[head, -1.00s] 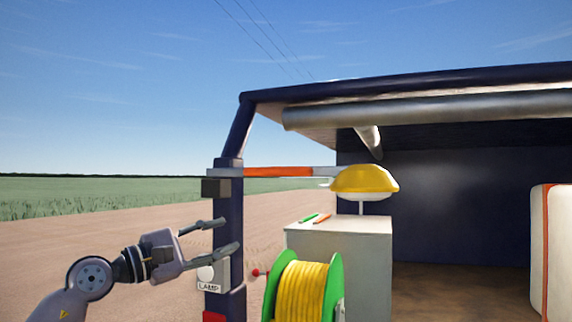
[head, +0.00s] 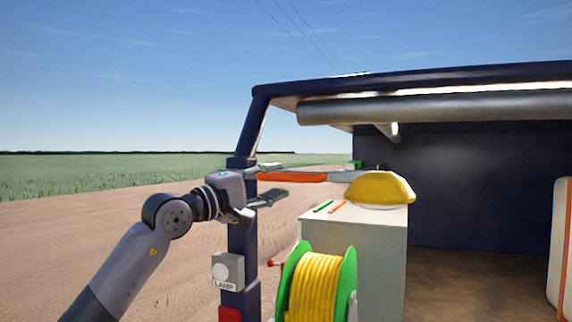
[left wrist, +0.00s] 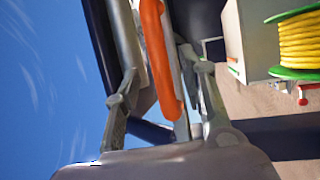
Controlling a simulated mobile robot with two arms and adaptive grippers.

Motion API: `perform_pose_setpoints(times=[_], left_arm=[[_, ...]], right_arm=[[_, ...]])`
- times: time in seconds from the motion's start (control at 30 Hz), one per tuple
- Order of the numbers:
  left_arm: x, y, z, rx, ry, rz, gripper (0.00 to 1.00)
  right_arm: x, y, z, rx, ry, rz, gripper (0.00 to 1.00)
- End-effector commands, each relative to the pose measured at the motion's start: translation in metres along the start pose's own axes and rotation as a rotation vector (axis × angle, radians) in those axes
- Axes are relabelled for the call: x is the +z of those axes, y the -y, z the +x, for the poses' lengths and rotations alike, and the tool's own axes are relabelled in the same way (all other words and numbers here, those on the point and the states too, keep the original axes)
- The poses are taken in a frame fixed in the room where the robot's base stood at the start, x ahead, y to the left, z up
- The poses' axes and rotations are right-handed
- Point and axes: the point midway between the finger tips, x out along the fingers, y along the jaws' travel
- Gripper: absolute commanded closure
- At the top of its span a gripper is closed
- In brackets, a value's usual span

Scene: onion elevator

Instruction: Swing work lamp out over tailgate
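The work lamp has a yellow shade (head: 380,188) at the end of a horizontal arm with an orange sleeve (head: 298,177), which runs right from the dark post (head: 242,240). My left gripper (head: 274,181) is at the post end of that sleeve, with one finger above it and one below. In the left wrist view the orange sleeve (left wrist: 158,60) lies between the two spread fingers, with gaps on both sides. The gripper is open. The yellow shade cannot be made out in the left wrist view. My right gripper is not in view.
A switch box labelled LAMP (head: 227,269) is on the post below my gripper. A cable reel (head: 317,285) with yellow cable stands in front of a grey cabinet (head: 385,240) with green and orange pens on top. Open air lies left of the post.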

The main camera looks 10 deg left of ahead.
Motion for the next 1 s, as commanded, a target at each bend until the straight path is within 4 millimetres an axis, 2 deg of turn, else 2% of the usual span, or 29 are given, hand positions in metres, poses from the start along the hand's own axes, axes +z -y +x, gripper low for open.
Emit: perform_pose_setpoints(times=[0.03, 0.23, 0.4, 0.63, 1.0], left_arm=[[0.0, -0.004, 0.011, -0.002, 0.001, -0.002, 0.62], [0.0, -0.002, 0.036, -0.001, 0.0, -0.001, 0.62], [0.0, 0.0, 0.043, 0.0, -0.001, 0.001, 0.62], [0.0, 0.001, 0.043, 0.0, -0.001, 0.001, 0.62], [0.0, 0.001, 0.043, -0.001, -0.001, 0.0, 0.86]], right_arm=[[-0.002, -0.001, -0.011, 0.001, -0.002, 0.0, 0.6], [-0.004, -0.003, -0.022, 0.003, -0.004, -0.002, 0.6], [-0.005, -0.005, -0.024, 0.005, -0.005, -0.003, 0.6], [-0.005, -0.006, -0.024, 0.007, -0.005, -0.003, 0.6], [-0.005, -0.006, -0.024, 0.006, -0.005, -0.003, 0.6]])
